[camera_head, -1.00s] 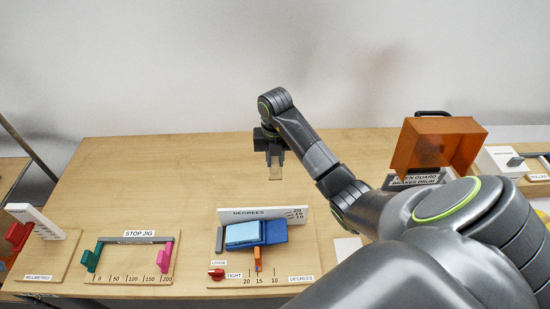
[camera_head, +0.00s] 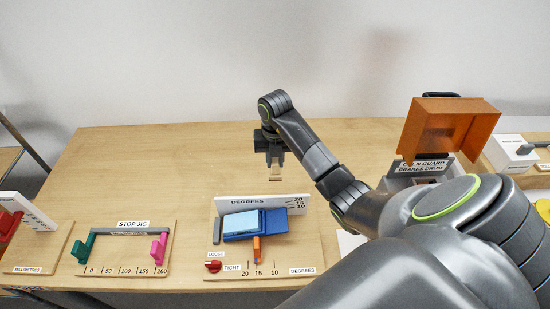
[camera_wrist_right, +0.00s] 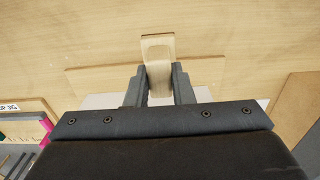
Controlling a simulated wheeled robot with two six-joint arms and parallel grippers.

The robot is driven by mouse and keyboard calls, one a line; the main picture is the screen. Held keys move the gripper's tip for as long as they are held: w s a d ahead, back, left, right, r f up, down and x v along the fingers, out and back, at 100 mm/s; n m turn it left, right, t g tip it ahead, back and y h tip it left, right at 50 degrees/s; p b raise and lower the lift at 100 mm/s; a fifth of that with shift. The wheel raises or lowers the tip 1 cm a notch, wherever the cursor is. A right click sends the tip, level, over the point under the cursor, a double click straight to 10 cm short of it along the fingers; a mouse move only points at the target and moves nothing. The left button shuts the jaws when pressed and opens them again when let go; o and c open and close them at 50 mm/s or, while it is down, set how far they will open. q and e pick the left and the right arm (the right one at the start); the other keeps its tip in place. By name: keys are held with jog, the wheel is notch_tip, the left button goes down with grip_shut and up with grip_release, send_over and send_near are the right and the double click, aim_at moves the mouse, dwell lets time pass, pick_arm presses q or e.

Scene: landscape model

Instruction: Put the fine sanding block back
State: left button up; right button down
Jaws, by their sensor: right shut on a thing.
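My right gripper (camera_head: 275,160) hangs over the bare table behind the DEGREES jig. It is shut on a pale tan block (camera_head: 275,172), which I take to be the sanding block; its grade cannot be read. In the right wrist view the block (camera_wrist_right: 159,62) sits between the two dark fingers (camera_wrist_right: 160,85) and sticks out past their tips. The block appears to be above the wooden table, though the exact gap is hard to judge. My left gripper is not in view.
The DEGREES jig (camera_head: 305,258) with a blue block (camera_head: 272,223) stands in front. The STOP JIG (camera_head: 125,262) is left of it. An orange guard (camera_head: 462,118) stands at the right. The table's back left (camera_head: 150,165) is clear.

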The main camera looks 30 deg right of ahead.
aim_at(275, 174)
jog(key=shift+f+b, duration=2.7)
jog(key=shift+f, duration=1)
jog(key=shift+f, duration=0.25)
jog(key=c, duration=1.2)
grip_release()
jog(key=shift+o, duration=0.2)
jog(key=shift+r, duration=0.1)
jog(key=shift+r, duration=0.55)
notch_tip(275, 174, up, 3)
jog(key=shift+f, duration=0.1)
notch_tip(275, 174, up, 13)
jog(key=p, duration=1.3)
jog(key=shift+r+p, duration=0.2)
jog(key=shift+p, duration=0.1)
